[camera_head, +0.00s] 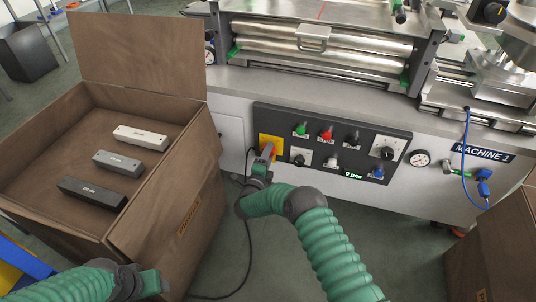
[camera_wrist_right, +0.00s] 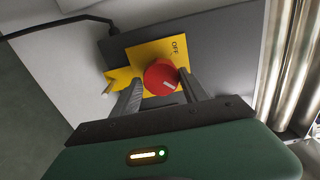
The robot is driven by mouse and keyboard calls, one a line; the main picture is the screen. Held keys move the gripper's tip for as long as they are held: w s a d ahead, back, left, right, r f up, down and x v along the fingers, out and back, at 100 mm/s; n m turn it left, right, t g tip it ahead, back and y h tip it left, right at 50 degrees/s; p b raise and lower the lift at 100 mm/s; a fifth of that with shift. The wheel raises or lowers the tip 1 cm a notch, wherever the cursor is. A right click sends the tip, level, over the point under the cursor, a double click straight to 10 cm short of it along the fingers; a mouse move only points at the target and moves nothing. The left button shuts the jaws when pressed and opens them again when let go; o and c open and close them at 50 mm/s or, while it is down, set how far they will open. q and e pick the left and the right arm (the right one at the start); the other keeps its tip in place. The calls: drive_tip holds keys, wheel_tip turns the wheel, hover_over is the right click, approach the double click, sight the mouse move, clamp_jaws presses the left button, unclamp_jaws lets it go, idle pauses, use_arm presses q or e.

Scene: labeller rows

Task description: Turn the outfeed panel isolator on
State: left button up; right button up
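The isolator is a round red knob (camera_wrist_right: 161,77) on a yellow plate (camera_wrist_right: 148,50), with the word OFF near one edge. A short white mark shows on the knob's face. In the head view the yellow plate (camera_head: 271,147) is at the left end of the dark panel, its knob partly covered by my right gripper (camera_head: 266,152). In the wrist view my right gripper (camera_wrist_right: 160,88) has one finger on each side of the knob, very close to it; firm contact cannot be told. My left gripper (camera_head: 152,284) is low at the left, away from the panel; its fingers are unclear.
The dark panel (camera_head: 325,168) also carries green, red and black buttons, a selector and a display reading "0 pcs". A brown box (camera_head: 178,205) with three bars stands at the left. A black cable hangs beside my right arm. Another box (camera_head: 495,250) is at the right.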

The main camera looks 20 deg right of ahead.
drive_tip(key=o, duration=0.3)
drive_tip(key=shift+f, duration=0.15)
drive_tip(key=shift+o, duration=0.2)
drive_tip(key=p+v, duration=0.8)
drive_tip(key=v, duration=0.9)
drive_tip(key=shift+w, duration=0.1)
